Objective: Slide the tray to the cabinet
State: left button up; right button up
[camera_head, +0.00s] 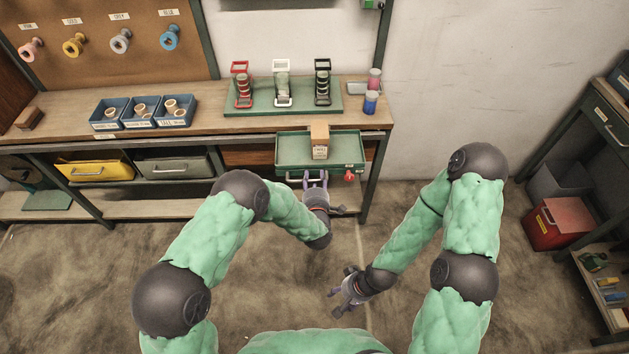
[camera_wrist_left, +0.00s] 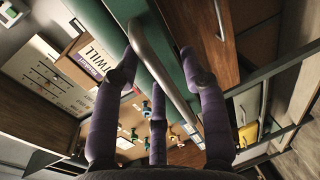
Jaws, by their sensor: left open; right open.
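The green tray (camera_head: 290,152) sticks out of the front of the workbench like a drawer. A small brown box (camera_head: 319,140) stands on it, and a metal handle (camera_head: 292,180) runs along its front. In the left wrist view, the handle (camera_wrist_left: 170,85) crosses between my spread purple fingers, with the green tray front (camera_wrist_left: 120,15) behind it. My left gripper (camera_head: 316,176) is open at the handle; I cannot tell whether the fingers touch it. My right gripper (camera_head: 338,298) is open and empty, low over the floor. No separate cabinet can be made out with certainty.
The workbench (camera_head: 215,110) carries blue bins (camera_head: 142,111), a green rack board (camera_head: 262,109) and small jars (camera_head: 371,102). A yellow drawer (camera_head: 95,171) and a grey drawer (camera_head: 172,167) sit below. A red bin (camera_head: 556,223) stands right. The floor between is clear.

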pick_arm(q)
jog(key=shift+w, duration=0.15)
grip_shut()
jog(key=shift+a, duration=0.1)
